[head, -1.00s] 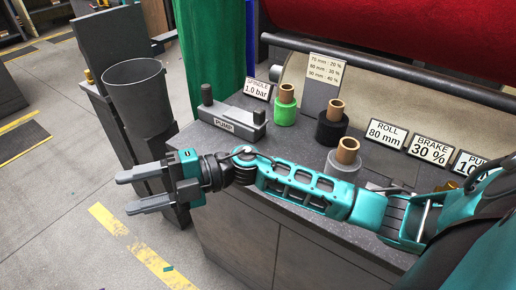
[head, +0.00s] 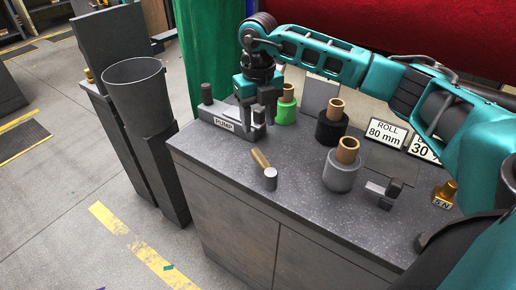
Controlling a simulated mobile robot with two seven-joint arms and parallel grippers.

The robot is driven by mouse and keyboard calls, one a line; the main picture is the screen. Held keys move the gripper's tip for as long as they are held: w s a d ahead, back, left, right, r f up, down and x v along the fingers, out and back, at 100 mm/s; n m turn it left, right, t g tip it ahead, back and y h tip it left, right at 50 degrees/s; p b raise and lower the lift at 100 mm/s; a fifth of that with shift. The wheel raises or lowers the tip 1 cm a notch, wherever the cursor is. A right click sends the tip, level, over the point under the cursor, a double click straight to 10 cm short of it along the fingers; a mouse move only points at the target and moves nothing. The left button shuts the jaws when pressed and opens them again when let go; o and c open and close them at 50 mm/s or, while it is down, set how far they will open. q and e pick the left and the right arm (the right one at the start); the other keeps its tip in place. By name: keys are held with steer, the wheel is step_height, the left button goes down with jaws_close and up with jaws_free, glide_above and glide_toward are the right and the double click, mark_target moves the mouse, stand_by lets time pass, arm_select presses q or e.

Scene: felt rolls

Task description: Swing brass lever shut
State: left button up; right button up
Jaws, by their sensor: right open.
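A brass-coloured fitting (head: 446,190) with a small, partly legible label stands at the right of the dark counter (head: 225,155). A short brass-coloured bar (head: 260,158) lies near the counter's front left, beside a small grey cylinder (head: 271,179). I cannot tell for sure which of these is the lever. My right gripper (head: 257,117) points down, open, at the right end of the grey pump block (head: 222,122), behind the brass-coloured bar. Nothing shows between its fingers. Whether it touches the block is unclear. My left gripper is not in view.
Green (head: 285,112), black (head: 331,124) and grey (head: 341,172) rolls on brown cores stand behind and right of the bar. A grey clamp-like piece (head: 384,193) lies farther right. Label cards (head: 386,133) stand behind. A grey bin (head: 135,90) stands left of the counter.

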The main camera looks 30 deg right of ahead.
mark_target(258, 153)
step_height(258, 153, down, 10)
steer(key=shift+r, duration=0.1)
stand_by(0.4)
jaws_close()
stand_by(0.6)
